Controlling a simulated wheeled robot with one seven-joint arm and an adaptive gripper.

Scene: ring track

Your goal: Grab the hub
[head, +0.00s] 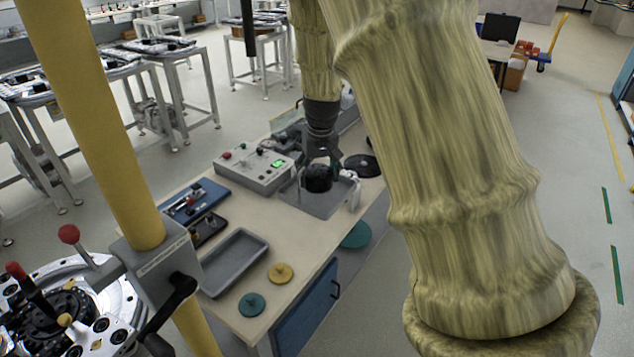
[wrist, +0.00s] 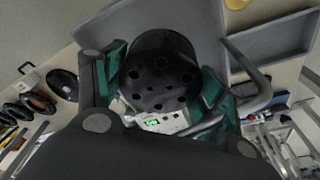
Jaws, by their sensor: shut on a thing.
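The hub is a black round part with several holes in its face. In the wrist view the hub (wrist: 160,72) sits between the fingers of my gripper (wrist: 158,88), with green pads close against its left and right sides. In the head view my gripper (head: 322,160) points down over a grey square tray (head: 322,209) on the bench, and the dark hub (head: 318,180) shows below it at the tray. My gripper is shut on the hub. I cannot tell whether the hub touches the tray floor. The fingers hide part of its sides.
A control box (head: 253,168) with a green display stands left of the square tray. A black disc (head: 362,166) lies behind right. An empty grey tray (head: 234,262), a yellow disc (head: 281,273) and a green disc (head: 252,304) lie nearer. A yellow post (head: 100,120) stands at left.

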